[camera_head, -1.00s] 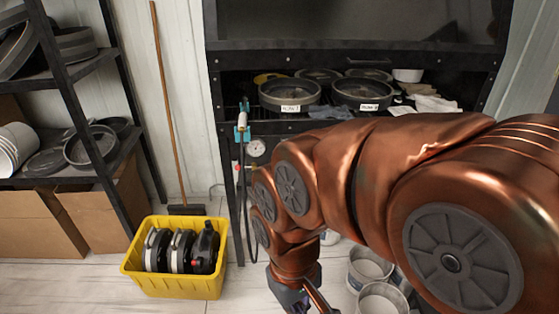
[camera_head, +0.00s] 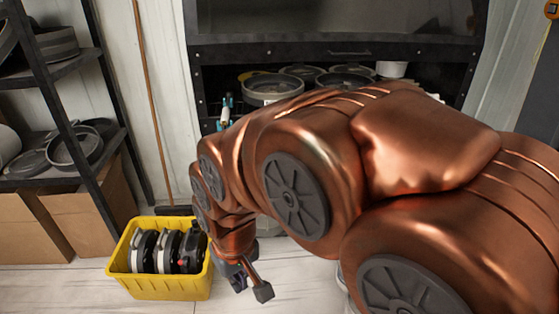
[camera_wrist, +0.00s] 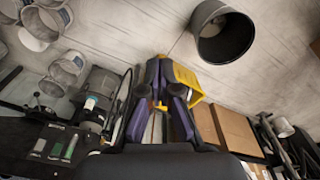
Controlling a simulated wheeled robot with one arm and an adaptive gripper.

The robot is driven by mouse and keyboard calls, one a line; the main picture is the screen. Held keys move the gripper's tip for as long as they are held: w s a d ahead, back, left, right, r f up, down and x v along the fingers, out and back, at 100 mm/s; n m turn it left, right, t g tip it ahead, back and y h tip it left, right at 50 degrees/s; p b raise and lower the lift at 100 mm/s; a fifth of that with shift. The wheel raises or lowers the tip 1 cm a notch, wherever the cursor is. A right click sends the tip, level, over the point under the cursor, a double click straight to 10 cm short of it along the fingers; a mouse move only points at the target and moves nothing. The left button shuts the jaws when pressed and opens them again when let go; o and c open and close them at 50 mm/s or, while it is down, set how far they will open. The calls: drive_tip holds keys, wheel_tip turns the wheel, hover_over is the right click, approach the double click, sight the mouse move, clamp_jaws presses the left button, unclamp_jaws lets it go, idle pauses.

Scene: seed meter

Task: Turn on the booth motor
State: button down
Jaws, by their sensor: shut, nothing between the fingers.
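The booth (camera_head: 330,50) is a dark metal cabinet at the back of the head view, with round pans on its shelf. My copper arm covers most of its lower front. No switch can be made out. My gripper (camera_head: 250,283) hangs low, right of the yellow crate, and is shut and empty. Its dark fingers (camera_wrist: 162,78) show in the middle of the wrist view.
The yellow crate (camera_head: 160,286) with black round tools stands on the floor close to my gripper. A black shelf rack (camera_head: 85,155) and cardboard boxes (camera_head: 90,225) are at the left. Metal buckets (camera_wrist: 45,25) and a dark bin (camera_wrist: 222,40) show in the wrist view.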

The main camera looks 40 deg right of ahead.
drive_tip(key=w+d+f+m+t+h+b, duration=0.1)
drive_tip(key=w+d+f+t+h+b, duration=0.25)
drive_tip(key=w+d, duration=0.55)
drive_tip(key=w+d+f+m+t+b, duration=0.25)
drive_tip(key=w+d+f+b, duration=0.35)
drive_tip(key=w, duration=0.6)
drive_tip(key=w+d+f+m+t+h+b, duration=0.1)
drive_tip(key=w+d+f+t+h+b, duration=0.2)
drive_tip(key=w+d+b, duration=0.45)
drive_tip(key=w+d+f+m+t+h+b, duration=0.3)
drive_tip(key=w+d+t+b, duration=0.35)
drive_tip(key=d, duration=0.65)
drive_tip(key=s+d+f+n+t+h+b, duration=0.1)
drive_tip(key=s+d+f+t+h+b, duration=0.3)
drive_tip(key=d+b, duration=0.3)
drive_tip(key=shift+d+h+b, duration=0.25)
drive_tip(key=shift+h+b, duration=0.6)
drive_tip(key=shift+b, duration=0.35)
drive_tip(key=w+d+f+b+x, duration=0.1)
drive_tip(key=b+x, duration=0.4)
drive_tip(key=x, duration=0.7)
drive_tip(key=shift+w+d+f, duration=0.15)
drive_tip(key=shift+w+f, duration=0.15)
drive_tip(key=shift+w, duration=0.05)
